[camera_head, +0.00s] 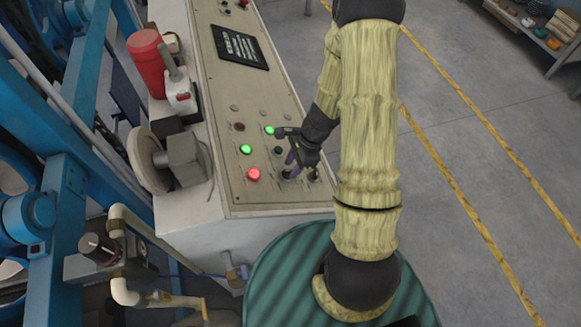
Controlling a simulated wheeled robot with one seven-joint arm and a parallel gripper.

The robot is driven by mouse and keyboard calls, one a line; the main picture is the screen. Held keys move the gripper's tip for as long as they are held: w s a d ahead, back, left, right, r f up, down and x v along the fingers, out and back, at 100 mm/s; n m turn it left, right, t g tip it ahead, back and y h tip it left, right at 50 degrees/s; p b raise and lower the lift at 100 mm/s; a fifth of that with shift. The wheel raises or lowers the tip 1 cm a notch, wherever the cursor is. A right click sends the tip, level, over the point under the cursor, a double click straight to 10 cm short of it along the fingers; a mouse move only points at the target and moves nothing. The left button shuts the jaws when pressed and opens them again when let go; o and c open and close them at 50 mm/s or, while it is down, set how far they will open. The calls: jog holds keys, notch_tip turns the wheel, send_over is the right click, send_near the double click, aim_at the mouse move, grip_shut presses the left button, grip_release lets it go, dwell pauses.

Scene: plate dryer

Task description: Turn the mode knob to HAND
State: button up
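The control panel (232,118) is a light grey sloping top in the middle of the head view. Small dark knobs sit near its lower right corner, one of them (313,175) just right of my gripper. My gripper (290,165) is low over the panel's lower right part, right of the lit buttons. Its fingers point down at the knob area and hide most of what is under them. I cannot tell whether they touch or grip a knob. The knob labels are too small to read.
Green lit buttons (246,149) and a red lit button (253,174) are left of my gripper. A black label plate (239,47) is higher on the panel. A red cylinder (149,62) and blue machine frame (70,210) stand left. The floor (480,120) at right is clear.

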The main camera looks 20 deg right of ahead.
jog(key=shift+x, duration=0.9)
jog(key=shift+c, duration=0.2)
jog(key=c, duration=0.6)
